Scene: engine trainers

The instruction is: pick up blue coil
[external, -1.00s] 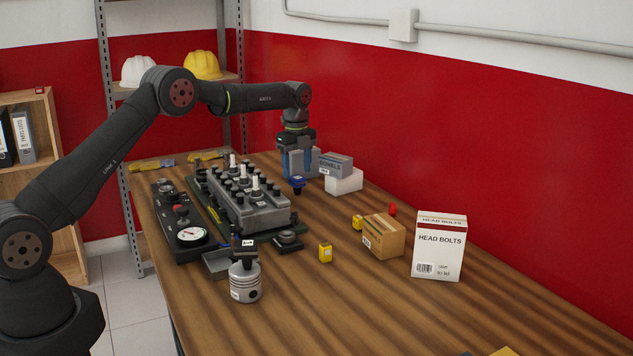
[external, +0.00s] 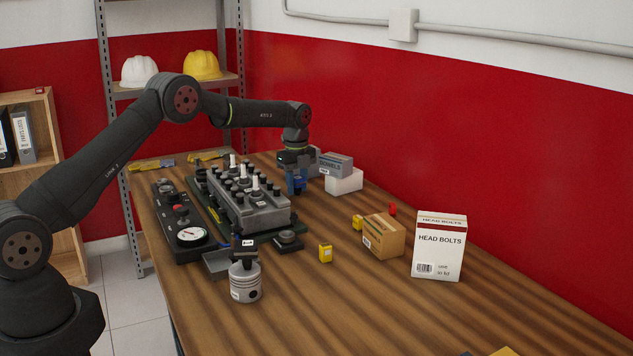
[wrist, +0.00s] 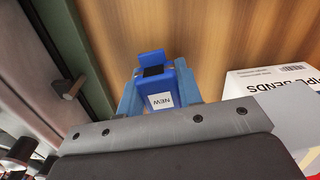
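The blue coil (wrist: 158,88) shows in the wrist view as a blue block with a dark centre and a white "NEW" label. My gripper (wrist: 158,92) has blue-grey fingers on both sides of it, with no clear gap, so it looks shut on the coil. In the external view my gripper (external: 297,181) points down at table height just right of the engine block. There the coil is mostly hidden between the fingers. I cannot tell whether it still touches the table.
The grey engine block (external: 246,207) stands close on the left. A grey box (external: 336,165) on a white box (external: 345,182) is close on the right. A cardboard box (external: 384,237) and head bolts box (external: 440,246) stand nearer.

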